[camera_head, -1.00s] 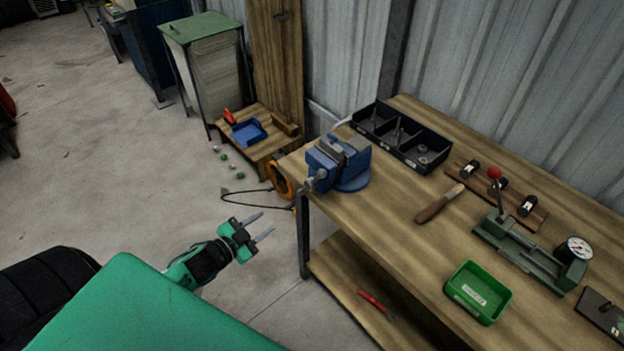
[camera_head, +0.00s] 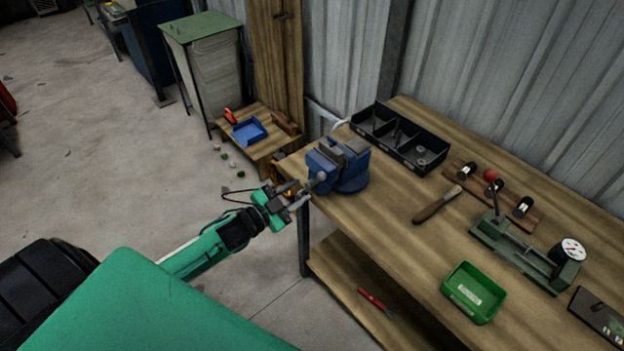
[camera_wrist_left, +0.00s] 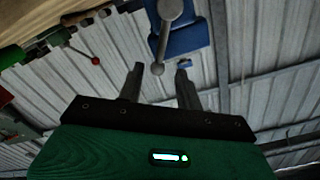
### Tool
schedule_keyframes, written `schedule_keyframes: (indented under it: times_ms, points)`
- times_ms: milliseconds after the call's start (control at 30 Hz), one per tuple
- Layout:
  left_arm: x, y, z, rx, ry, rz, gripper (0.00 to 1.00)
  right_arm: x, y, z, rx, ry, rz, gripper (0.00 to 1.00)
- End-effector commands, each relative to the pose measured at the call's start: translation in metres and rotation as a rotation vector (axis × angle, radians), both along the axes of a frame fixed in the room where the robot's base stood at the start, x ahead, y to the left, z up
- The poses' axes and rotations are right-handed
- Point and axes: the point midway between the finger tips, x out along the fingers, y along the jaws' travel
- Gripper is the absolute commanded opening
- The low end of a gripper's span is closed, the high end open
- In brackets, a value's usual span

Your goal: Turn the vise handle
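The blue vise (camera_head: 337,165) is mounted at the workbench's near left corner. Its grey handle (camera_wrist_left: 160,50) is a bar with a ball end, seen in the left wrist view hanging from the screw head in front of the blue vise body (camera_wrist_left: 186,38). My left gripper (camera_head: 303,192) is at the front of the vise, close to the handle. In the left wrist view its two fingers (camera_wrist_left: 160,78) are open, with the bar's ball end between the tips in the picture. I cannot tell whether they touch it. My right gripper is not in view.
The wooden workbench (camera_head: 385,213) holds a black divided tray (camera_head: 400,137), a wooden-handled tool (camera_head: 437,204), a green press with a gauge (camera_head: 525,250) and a green bin (camera_head: 474,292). A red tool (camera_head: 374,301) lies on the lower shelf.

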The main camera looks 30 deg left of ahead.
Motion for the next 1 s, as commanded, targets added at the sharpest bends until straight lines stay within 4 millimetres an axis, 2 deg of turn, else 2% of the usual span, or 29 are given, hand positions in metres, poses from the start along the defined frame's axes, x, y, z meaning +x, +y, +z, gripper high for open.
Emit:
schedule_keyframes:
  times_ms: [100, 333, 500, 800, 867, 1000]
  points:
    - [0.018, -0.007, 0.003, -0.001, -0.002, 0.001, 0.35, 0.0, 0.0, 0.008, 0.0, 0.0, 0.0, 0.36]
    - [0.042, -0.017, 0.001, 0.0, 0.0, 0.001, 0.35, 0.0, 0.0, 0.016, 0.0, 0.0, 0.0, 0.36]
    - [0.05, -0.021, 0.0, 0.0, 0.0, 0.001, 0.35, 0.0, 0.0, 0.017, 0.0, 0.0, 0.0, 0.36]
    - [0.051, -0.021, 0.0, 0.0, 0.001, 0.001, 0.35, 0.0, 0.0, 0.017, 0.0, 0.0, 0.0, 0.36]
    - [0.051, -0.021, 0.0, 0.0, 0.001, 0.001, 0.26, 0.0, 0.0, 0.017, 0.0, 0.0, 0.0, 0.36]
    - [0.051, -0.021, 0.0, 0.0, 0.001, 0.001, 0.0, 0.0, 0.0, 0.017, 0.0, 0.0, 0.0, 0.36]
